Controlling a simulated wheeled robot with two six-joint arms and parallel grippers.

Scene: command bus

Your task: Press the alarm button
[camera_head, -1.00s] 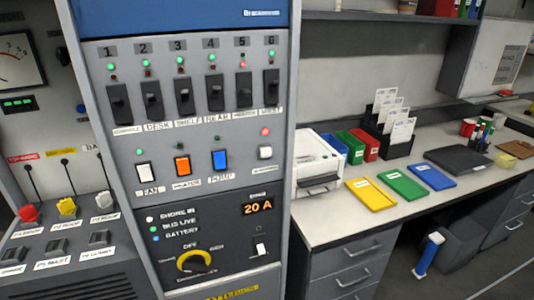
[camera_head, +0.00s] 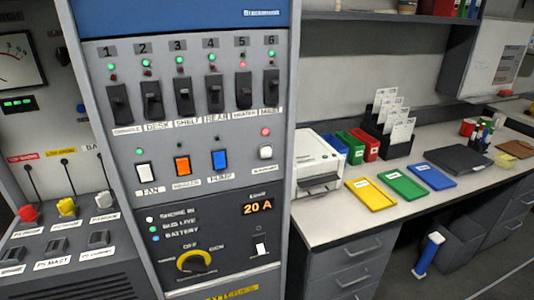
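A tall grey control panel (camera_head: 113,202) with a blue top fills the left-centre of the head view. In its middle row, at the right end, is a white button (camera_head: 265,152) under a lit red lamp (camera_head: 265,132); its small label is too blurred to read for sure, so I cannot tell if it is the alarm button. To its left in the same row are a white FAN switch (camera_head: 144,172), an orange switch (camera_head: 182,166) and a blue PUMP switch (camera_head: 219,160). Neither of my grippers shows.
Several black breaker switches (camera_head: 183,95) sit above; number 5 has a red lamp. A yellow-ringed dial (camera_head: 194,262) is below. Red (camera_head: 28,214) and yellow (camera_head: 66,206) knobs are at left. A desk (camera_head: 325,229) with a printer (camera_head: 318,160) and coloured trays stands at right.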

